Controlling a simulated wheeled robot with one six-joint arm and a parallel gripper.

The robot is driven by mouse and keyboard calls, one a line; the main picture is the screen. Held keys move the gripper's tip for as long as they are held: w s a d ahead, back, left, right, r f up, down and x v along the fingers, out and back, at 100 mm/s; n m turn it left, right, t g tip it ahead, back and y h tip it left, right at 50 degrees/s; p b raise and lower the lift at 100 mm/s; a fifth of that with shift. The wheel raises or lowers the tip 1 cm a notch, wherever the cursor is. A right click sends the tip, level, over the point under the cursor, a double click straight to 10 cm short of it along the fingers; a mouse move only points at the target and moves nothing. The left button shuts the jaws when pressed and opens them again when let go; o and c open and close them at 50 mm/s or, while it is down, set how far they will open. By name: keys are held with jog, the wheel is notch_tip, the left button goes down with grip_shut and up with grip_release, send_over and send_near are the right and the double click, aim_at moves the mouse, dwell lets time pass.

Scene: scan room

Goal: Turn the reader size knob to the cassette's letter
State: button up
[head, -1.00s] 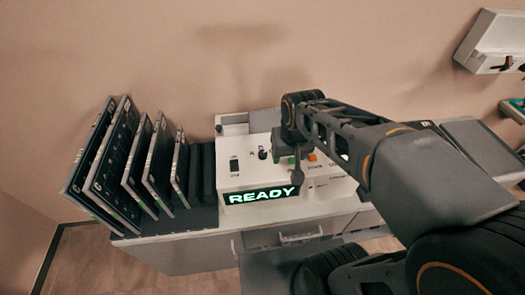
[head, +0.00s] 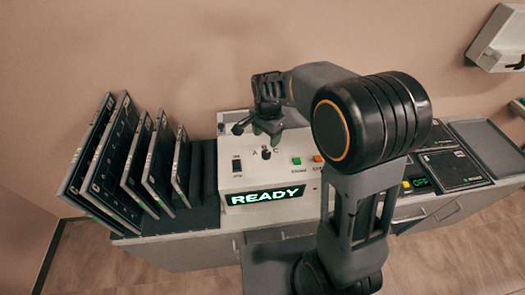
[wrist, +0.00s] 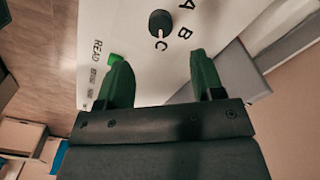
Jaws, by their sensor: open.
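The black size knob (head: 266,153) stands on the top panel of the white reader (head: 229,181), with letters around it. In the wrist view the knob (wrist: 160,22) sits beside the letters A, B and C. A light mark on its side toward C may be its pointer; this is too small to be sure. My gripper (head: 268,131) is over the panel behind the knob in the head view. In the wrist view my gripper (wrist: 163,62) has its green fingers apart, empty, with the knob beyond the tips. The reader's display (head: 265,196) shows READY.
Several dark cassettes (head: 104,165) lean in a rack left of the reader; their markings are too small to read surely. Green (head: 297,161) and orange (head: 318,158) buttons sit right of the knob. A panel farther right has an OFF display (head: 420,182).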

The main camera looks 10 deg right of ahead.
aim_at(266, 153)
notch_tip(266, 153, down, 9)
jog(key=shift+r+p, duration=0.2)
jog(key=shift+p, duration=0.35)
jog(key=shift+c, duration=0.2)
